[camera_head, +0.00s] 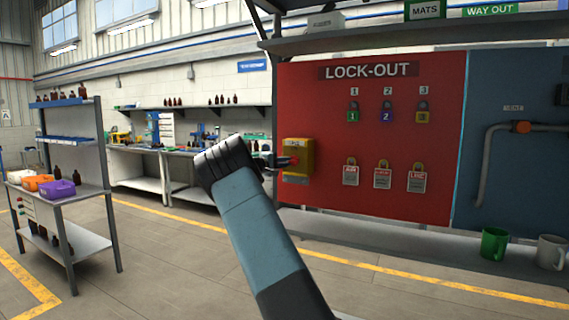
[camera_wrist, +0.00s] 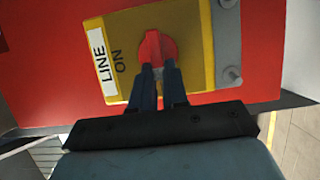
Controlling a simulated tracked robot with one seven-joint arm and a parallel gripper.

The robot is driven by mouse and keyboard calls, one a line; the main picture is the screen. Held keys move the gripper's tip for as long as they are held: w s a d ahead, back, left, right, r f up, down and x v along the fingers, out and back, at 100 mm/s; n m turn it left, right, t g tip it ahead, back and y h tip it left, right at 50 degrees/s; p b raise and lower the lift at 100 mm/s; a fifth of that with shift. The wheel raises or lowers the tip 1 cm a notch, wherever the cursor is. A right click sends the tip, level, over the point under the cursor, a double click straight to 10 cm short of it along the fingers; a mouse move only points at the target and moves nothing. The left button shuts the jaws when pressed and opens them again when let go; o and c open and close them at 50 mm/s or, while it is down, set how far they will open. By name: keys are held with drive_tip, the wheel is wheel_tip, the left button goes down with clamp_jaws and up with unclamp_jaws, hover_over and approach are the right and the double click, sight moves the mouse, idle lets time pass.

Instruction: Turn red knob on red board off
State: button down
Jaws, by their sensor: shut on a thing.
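The red board (camera_head: 330,110) stands at the centre right, headed "LOCK-OUT". A yellow switch box (camera_head: 304,153) is fixed at its lower left edge. The red knob (camera_head: 293,160) is on the front of this box. In the wrist view the knob (camera_wrist: 157,48) sits on the yellow plate (camera_wrist: 195,30), beside a white label reading "LINE" and the word "ON". My gripper (camera_wrist: 158,72) is shut on the red knob, with one dark finger on each side of its lower part. In the head view my gripper (camera_head: 282,161) reaches the box from the left.
Padlocks (camera_head: 387,110) and tags (camera_head: 383,177) hang on the board to the right of the box. A shelf below holds a green mug (camera_head: 494,244) and a pale mug (camera_head: 551,252). A rack (camera_head: 88,190) with bins and bottles stands left. Floor between is clear.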

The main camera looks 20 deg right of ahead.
drive_tip(key=shift+w+a+f, duration=0.1)
drive_tip(key=shift+a+f, duration=0.05)
drive_tip(key=c, duration=1.4)
unclamp_jaws()
drive_tip(key=shift+w, duration=0.1)
drive_tip(key=shift+o, duration=1.3)
drive_tip(key=v, duration=1.3)
drive_tip(key=shift+s+a+f, duration=0.15)
drive_tip(key=shift+s+a, duration=0.1)
drive_tip(key=shift+a, duration=0.05)
